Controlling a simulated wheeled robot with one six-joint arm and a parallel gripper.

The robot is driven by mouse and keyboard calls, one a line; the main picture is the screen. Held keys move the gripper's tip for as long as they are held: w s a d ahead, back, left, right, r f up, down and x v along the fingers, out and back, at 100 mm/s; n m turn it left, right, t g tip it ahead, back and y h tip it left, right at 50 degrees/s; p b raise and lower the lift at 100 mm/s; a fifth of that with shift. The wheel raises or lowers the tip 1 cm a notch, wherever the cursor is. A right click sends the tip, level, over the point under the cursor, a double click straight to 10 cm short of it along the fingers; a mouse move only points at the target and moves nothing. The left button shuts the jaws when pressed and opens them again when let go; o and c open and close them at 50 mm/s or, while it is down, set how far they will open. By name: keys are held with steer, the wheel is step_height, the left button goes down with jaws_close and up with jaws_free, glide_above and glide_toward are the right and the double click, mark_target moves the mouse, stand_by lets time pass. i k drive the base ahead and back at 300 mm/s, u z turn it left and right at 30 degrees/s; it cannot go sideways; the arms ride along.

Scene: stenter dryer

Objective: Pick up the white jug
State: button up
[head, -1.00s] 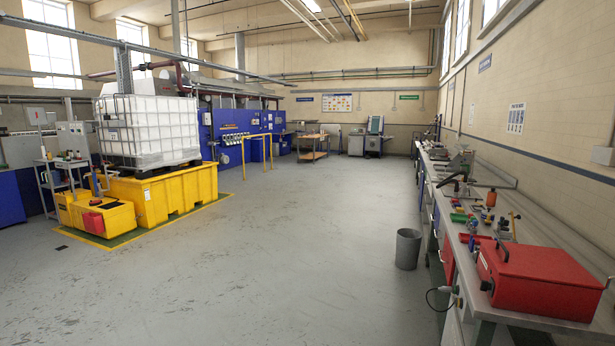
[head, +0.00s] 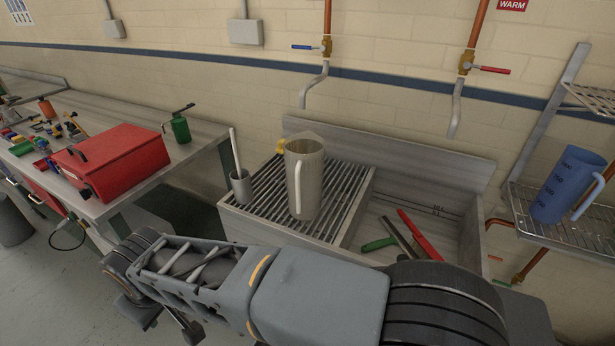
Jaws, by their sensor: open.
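A pale, off-white jug (head: 310,178) stands upright on the slatted drainboard (head: 262,200) of the sink unit, by the wall. Its light handle is on the near side, turned towards me. Its spout points to the back. Nothing touches it from my side. My folded arm lies across the front of the view, below and nearer than the jug. I cannot make out the jaws of my gripper in this view.
The sink basin (head: 455,215) right of the jug holds red- and green-handled tools. A grey cup (head: 241,188) with a white stick stands left of it. A blue jug (head: 568,185) is on a wire rack (head: 565,232). A red toolbox (head: 115,160) sits on the left bench.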

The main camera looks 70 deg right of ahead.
mark_target(304, 152)
steer(key=z, duration=1.75)
steer(key=k, duration=0.3)
steer(key=z, duration=0.35)
steer(key=i, duration=0.35)
steer(key=k, duration=0.95)
steer(key=u, duration=1.2)
steer(key=i, duration=0.75)
steer(key=u, duration=0.2)
